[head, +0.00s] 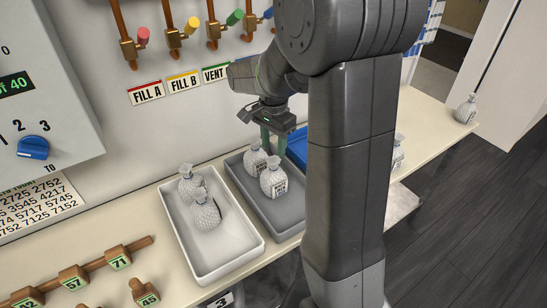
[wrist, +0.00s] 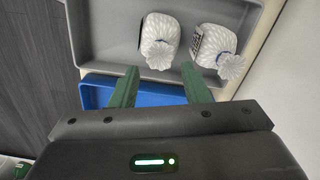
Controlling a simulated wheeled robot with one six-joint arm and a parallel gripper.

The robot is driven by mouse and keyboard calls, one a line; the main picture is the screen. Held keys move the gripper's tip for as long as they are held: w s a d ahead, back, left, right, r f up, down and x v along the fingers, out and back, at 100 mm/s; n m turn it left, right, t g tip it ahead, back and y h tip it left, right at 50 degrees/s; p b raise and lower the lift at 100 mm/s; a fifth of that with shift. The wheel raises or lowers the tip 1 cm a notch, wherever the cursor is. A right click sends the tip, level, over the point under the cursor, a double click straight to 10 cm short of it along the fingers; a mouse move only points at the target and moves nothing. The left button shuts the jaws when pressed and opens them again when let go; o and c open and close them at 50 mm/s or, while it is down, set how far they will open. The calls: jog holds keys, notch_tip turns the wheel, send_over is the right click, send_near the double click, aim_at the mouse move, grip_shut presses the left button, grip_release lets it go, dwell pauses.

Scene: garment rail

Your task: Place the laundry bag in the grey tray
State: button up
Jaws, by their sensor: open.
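The grey tray (head: 284,214) stands in the middle of the counter and holds two white laundry bags, one at the back (head: 255,159) and one nearer (head: 273,179). Both bags also show in the wrist view, one near the middle (wrist: 159,42) and one to its right (wrist: 218,46), inside the grey tray (wrist: 100,42). My gripper (wrist: 157,74) is open with green fingers apart and nothing held between them. In the head view it hangs at the back of the grey tray, close to the back bag; my arm hides part of the tray's right side.
A white tray (head: 226,248) with two bags stands left of the grey tray. A blue tray (head: 297,148) is on the right, mostly hidden by my arm. More bags stand at my arm's right (head: 398,152) and at the far right (head: 466,109). Valves (head: 128,48) line the wall.

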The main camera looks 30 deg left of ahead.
jog(key=shift+r, duration=1.85)
